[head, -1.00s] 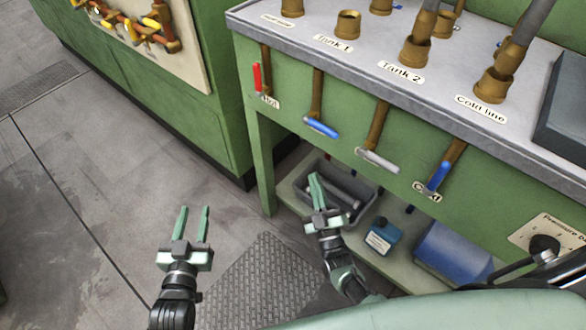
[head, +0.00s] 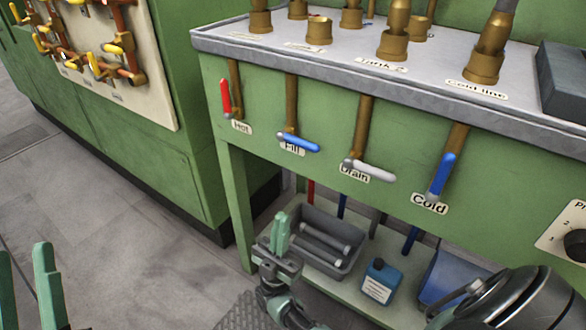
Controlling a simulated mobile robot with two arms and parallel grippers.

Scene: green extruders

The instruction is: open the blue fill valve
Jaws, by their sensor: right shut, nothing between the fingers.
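The blue fill valve handle (head: 298,142) sits on a brass pipe on the green bench front, above a label reading "Fill". The handle lies nearly level, crosswise to its upright pipe, and tips slightly down to the right. My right gripper (head: 281,222) is shut and empty, below the fill valve and in front of the lower shelf. It is apart from the handle. My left gripper (head: 26,262) is open and empty at the lower left edge, partly cut off by the frame and far from the valve.
A red hot handle (head: 225,98) hangs left of the fill valve. A grey drain handle (head: 370,170) and a blue cold handle (head: 441,176) are to its right. A grey bin (head: 345,262) and a blue bottle (head: 380,280) stand on the lower shelf.

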